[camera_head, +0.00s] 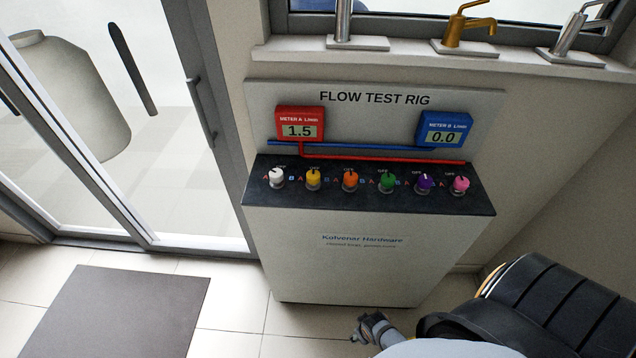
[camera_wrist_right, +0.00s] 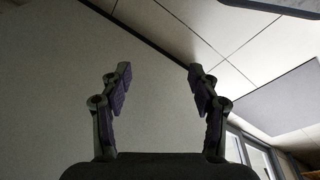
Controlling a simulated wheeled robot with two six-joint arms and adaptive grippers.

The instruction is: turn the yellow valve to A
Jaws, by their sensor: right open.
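The yellow valve (camera_head: 313,178) is a knob on the dark top of the flow test rig (camera_head: 335,250), second from the left in the row. Its pointer is too small to read for certain; it seems to point near OFF. Meter A (camera_head: 300,125) is red and reads 1.5. Meter B (camera_head: 444,130) is blue and reads 0.0. My right gripper (camera_head: 372,326) is low in front of the cabinet, well below the valve and apart from it. In the right wrist view its two fingers (camera_wrist_right: 158,85) are spread with nothing between them. My left gripper is not in view.
A white knob (camera_head: 277,177) and an orange knob (camera_head: 350,180) flank the yellow one. Green (camera_head: 387,182), purple (camera_head: 424,183) and pink (camera_head: 460,185) knobs follow to the right. Faucets (camera_head: 465,30) stand on the sill above. A grey mat (camera_head: 110,310) lies on the floor at left.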

